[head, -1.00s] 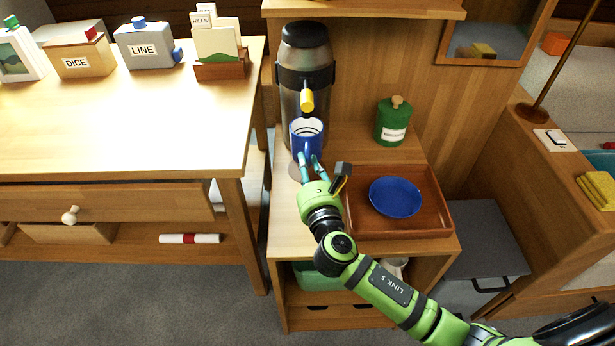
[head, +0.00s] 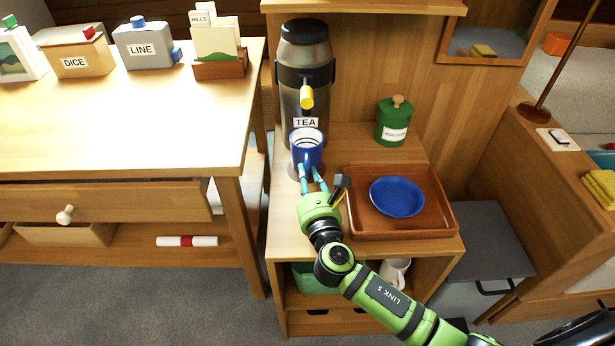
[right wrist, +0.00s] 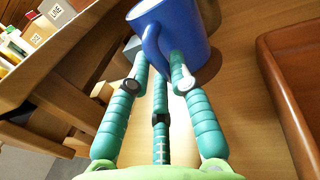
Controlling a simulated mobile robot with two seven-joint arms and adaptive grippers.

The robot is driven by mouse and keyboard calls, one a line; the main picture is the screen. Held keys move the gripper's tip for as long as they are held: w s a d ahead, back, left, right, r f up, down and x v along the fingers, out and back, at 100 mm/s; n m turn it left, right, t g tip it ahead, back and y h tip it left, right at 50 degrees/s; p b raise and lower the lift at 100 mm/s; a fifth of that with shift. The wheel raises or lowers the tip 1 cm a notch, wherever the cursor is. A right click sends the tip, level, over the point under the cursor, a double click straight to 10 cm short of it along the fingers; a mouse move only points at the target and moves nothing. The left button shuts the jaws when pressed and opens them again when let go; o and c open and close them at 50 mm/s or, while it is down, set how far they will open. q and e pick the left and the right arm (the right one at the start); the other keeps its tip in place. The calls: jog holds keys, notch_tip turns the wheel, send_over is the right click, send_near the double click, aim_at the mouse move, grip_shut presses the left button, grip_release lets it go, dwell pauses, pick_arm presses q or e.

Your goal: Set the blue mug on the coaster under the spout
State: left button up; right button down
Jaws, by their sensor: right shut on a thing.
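The blue mug (head: 307,151) is upright in front of the tea urn (head: 304,75), below and slightly in front of its yellow spout (head: 307,97). My right gripper (head: 313,180) is shut on the mug's handle; the right wrist view shows the fingers (right wrist: 162,75) closed around the handle of the mug (right wrist: 180,35). A greyish round edge, seemingly the coaster (head: 293,171), shows at the mug's lower left; the mug hides most of it. I cannot tell whether the mug touches it. My left gripper is not in view.
A brown tray (head: 440,217) with a blue bowl (head: 397,196) lies right of my gripper. A green canister (head: 393,122) stands behind the tray. A wooden table (head: 120,130) with labelled boxes is at left.

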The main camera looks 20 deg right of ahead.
jog(key=shift+s+f, duration=0.15)
jog(key=shift+f, duration=0.3)
jog(key=c, duration=1.1)
grip_release()
jog(key=shift+f, duration=0.15)
jog(key=shift+a+f, duration=0.1)
jog(key=shift+r+p, duration=0.4)
jog(key=shift+r, duration=0.15)
jog(key=s, duration=1.1)
jog(key=shift+s+a+r, duration=0.3)
jog(key=shift+a, duration=0.1)
